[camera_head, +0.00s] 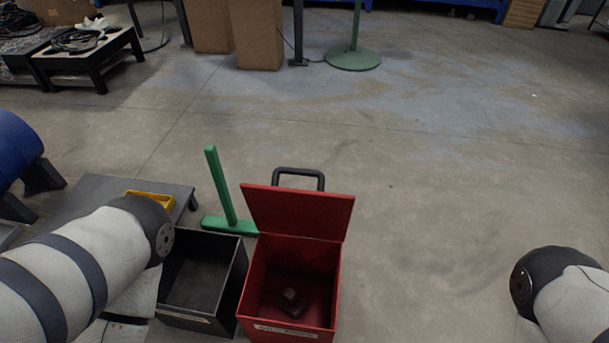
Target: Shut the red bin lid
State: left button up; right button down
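The red bin (335,298) stands on the floor at the lower middle of the head view. Its red lid (299,212) is open and stands up, tilted back, at the far edge of the bin. A dark object (291,302) lies inside the bin. A black handle (299,172) shows behind the lid; I cannot tell what it is attached to. My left arm comes in from the left, near the black bin, and my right arm is at the lower right, apart from the red bin. Neither gripper shows.
An open black bin (240,274) stands just left of the red bin. A green T-shaped tool (225,200) stands behind it. A low grey platform (93,190) with a yellow tray (150,199) is at the left, near a blue drum (14,145). The floor right of the red bin is clear.

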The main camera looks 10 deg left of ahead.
aim_at(318, 214)
jog(key=i+l+u, duration=0.15)
jog(key=l, duration=0.2)
jog(key=i+l+u, duration=0.15)
jog(key=l, duration=0.2)
jog(key=i+l+u, duration=0.15)
jog(key=l, duration=0.2)
jog(key=i+l+u, duration=0.15)
jog(key=l, duration=0.25)
jog(key=i+l+u, duration=0.2)
jog(key=u, duration=0.3)
jog(key=i+l+u, duration=0.2)
jog(key=l+u, duration=0.3)
jog(key=i+l+u, duration=0.1)
jog(key=l+u, duration=0.2)
jog(key=u, duration=0.2)
jog(key=i+l+u, duration=0.1)
jog(key=l+u, duration=0.15)
jog(key=u, duration=0.2)
jog(key=i+l+u, duration=0.1)
jog(key=l+u, duration=0.15)
jog(key=u, duration=0.2)
jog(key=k+l, duration=0.5)
jog(key=j, duration=0.2)
